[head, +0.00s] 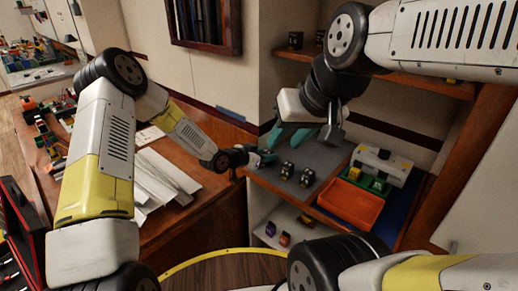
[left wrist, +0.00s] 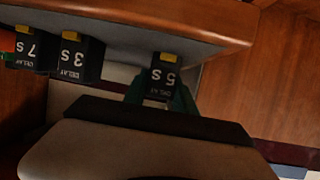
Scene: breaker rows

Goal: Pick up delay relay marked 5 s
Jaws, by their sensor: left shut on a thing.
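The delay relay marked 5 s (left wrist: 161,78) is a small black block with a yellow top piece and white lettering, upside down in the left wrist view. The green fingers of my left gripper (left wrist: 162,97) are shut on it, one on each side. In the head view my left gripper (head: 262,157) is at the left edge of the grey shelf mat, and its relay is mostly hidden. I cannot tell whether the relay touches the shelf. My right gripper (head: 290,136) hangs above the mat, its teal fingers apart and empty.
The relays marked 3 s (left wrist: 80,58) and 7 s (left wrist: 28,48) stand beside the held one. An orange tray (head: 350,203) and a pale box with green and yellow parts (head: 382,167) are to the right. A lower shelf (head: 262,218) holds small items.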

